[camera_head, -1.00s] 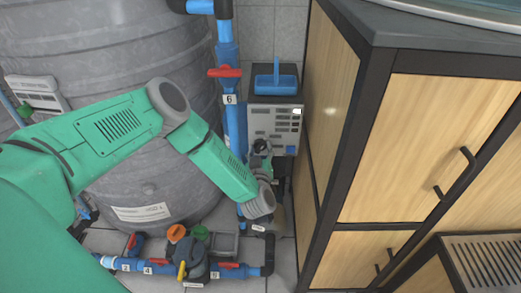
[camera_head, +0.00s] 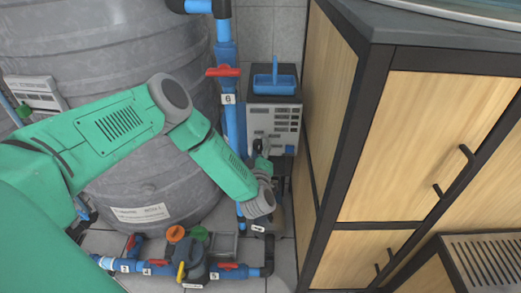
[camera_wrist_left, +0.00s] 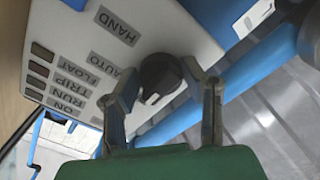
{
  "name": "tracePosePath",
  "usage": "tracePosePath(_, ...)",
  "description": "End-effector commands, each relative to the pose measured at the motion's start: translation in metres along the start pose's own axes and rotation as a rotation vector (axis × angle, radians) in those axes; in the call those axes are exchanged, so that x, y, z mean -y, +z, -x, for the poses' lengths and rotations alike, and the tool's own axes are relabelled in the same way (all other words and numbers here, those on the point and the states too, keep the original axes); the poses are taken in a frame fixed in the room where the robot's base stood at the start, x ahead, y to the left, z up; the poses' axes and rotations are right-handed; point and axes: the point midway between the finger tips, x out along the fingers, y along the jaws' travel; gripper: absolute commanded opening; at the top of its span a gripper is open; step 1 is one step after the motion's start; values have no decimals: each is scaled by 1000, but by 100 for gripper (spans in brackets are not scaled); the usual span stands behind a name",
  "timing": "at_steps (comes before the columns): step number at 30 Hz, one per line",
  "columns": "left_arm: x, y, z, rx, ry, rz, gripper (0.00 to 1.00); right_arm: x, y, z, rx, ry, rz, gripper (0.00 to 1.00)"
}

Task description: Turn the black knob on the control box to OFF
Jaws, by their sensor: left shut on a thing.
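The control box (camera_head: 285,118) is a light grey panel on the wall side between the tank and the wooden cabinet. It also fills the upper left of the left wrist view (camera_wrist_left: 75,25), with labels HAND, AUTO, FLOAT, TRIP, RUN and ON. The black knob (camera_wrist_left: 158,75) stands out from the panel near the HAND and AUTO labels. My left gripper (camera_wrist_left: 165,88) has its two fingers around the knob and is shut on it. In the head view the left gripper (camera_head: 262,155) is at the lower part of the box. No OFF label is readable. My right gripper is out of view.
A blue tray (camera_head: 275,84) sits on top of the box. A vertical blue pipe with a red valve handle (camera_head: 223,71) runs just left of it. The wooden cabinet (camera_head: 335,110) stands close on the right. The grey tank (camera_head: 110,50) is at left.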

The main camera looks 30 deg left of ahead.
Motion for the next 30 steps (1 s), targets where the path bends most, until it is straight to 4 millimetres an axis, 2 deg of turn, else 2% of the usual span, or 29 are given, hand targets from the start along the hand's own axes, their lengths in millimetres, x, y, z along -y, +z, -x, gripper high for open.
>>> tracePosePath(1,6,0,2,1,-9,-2,9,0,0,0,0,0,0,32)
tracePosePath(12,6,0,2,1,-11,-1,9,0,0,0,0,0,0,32)
tracePosePath(13,6,0,2,1,-11,-1,48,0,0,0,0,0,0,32)
tracePosePath(14,6,0,2,1,-10,-1,58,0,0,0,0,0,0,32)
tracePosePath(24,3,0,2,2,-5,2,58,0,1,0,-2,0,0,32)
tracePosePath(28,2,1,13,4,-5,2,58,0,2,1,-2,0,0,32)
tracePosePath(30,2,2,24,6,-5,2,58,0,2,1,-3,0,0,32)
